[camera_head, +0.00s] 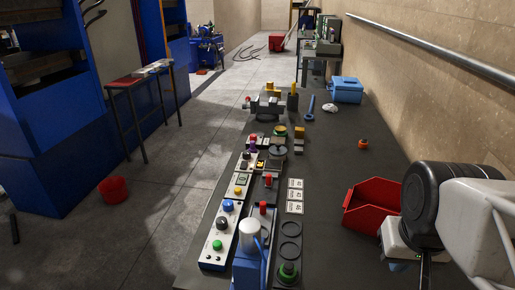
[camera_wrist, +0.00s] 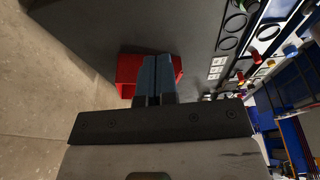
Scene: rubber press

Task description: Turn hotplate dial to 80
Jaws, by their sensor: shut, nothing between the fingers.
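My gripper (camera_wrist: 155,78) is shut and empty in the wrist view, its two blue-grey fingers side by side. It is over the right part of the bench, in front of a red bin (camera_wrist: 130,68) and apart from the control panels. In the head view a white panel (camera_head: 212,258) at the front left carries a black dial (camera_head: 222,223), a blue knob (camera_head: 228,205) and a green button (camera_head: 217,244). I cannot tell which is the hotplate, and no dial reading is legible.
The red bin (camera_head: 372,203) stands beside the white box. A blue-and-white device (camera_head: 250,255), label cards (camera_head: 295,197) and black rings (camera_head: 291,229) lie near the panels. A vise (camera_head: 265,107) and blue toolbox (camera_head: 346,90) are farther back. The bench between rings and bin is clear.

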